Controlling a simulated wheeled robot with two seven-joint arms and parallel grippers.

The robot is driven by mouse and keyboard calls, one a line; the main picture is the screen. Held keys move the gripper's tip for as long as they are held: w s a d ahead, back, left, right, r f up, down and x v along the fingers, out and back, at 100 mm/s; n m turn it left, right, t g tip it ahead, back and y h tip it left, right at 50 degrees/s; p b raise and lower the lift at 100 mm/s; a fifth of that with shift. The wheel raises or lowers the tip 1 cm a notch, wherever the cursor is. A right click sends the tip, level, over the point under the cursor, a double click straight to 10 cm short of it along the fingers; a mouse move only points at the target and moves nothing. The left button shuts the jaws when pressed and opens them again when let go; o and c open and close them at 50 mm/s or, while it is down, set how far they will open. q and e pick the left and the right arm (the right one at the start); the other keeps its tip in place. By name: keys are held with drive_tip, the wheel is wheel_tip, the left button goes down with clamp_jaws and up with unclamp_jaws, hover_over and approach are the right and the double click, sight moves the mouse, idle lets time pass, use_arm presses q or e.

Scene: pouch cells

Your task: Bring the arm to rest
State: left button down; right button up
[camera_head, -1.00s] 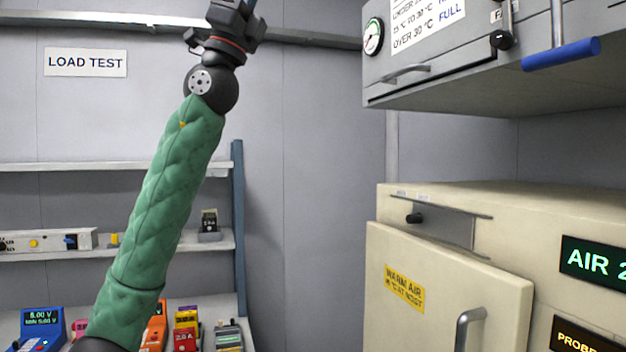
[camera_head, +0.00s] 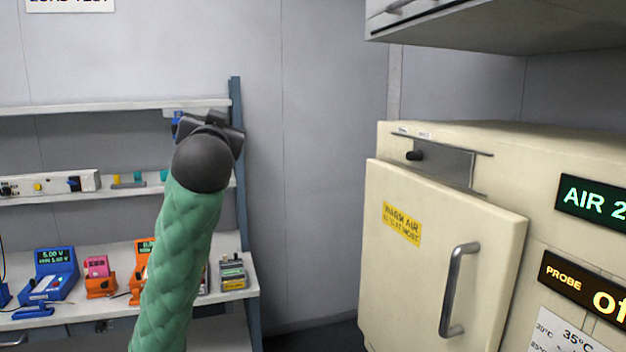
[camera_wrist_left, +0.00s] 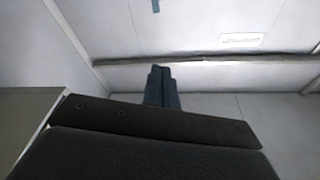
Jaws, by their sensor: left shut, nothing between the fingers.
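My left arm (camera_head: 178,265), in a green quilted sleeve, rises from the bottom of the head view in front of the shelves. Its dark round wrist joint faces me, and the left gripper (camera_head: 212,125) is mostly hidden behind it. In the left wrist view the two dark fingers (camera_wrist_left: 162,76) lie together, shut and empty, pointing toward a plain grey wall. Nothing touches them. My right gripper is in neither view.
Left of and behind the arm stands a shelf unit (camera_head: 238,190) with testers and coloured holders, including a blue meter (camera_head: 52,272). At right is a cream warm-air cabinet (camera_head: 390,285), its door handle (camera_head: 457,290) sticking out. A grey cabinet (camera_head: 480,32) overhangs above it.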

use_arm(q)
drive_tip(key=s+d+f+m+g+h, duration=0.1)
drive_tip(key=s+d+f+g+h, duration=0.2)
drive_tip(key=f, duration=1.1)
drive_tip(key=s+f+g+h+p, duration=0.1)
drive_tip(key=s+f+g, duration=0.25)
drive_tip(key=f, duration=1.15)
drive_tip(key=s+d+f+m+g+h, duration=0.1)
drive_tip(key=s+d+f+g+h, duration=0.2)
drive_tip(key=f, duration=1.1)
drive_tip(key=s+f+n+g+y+p, duration=0.1)
drive_tip(key=s+f+g, duration=0.7)
drive_tip(key=s+f, duration=2.3)
drive_tip(key=s, duration=0.4)
drive_tip(key=shift+a+f, duration=0.2)
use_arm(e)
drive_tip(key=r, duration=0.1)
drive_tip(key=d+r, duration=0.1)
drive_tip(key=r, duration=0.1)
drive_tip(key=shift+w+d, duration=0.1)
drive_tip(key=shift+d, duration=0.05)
use_arm(q)
drive_tip(key=shift+g, duration=0.25)
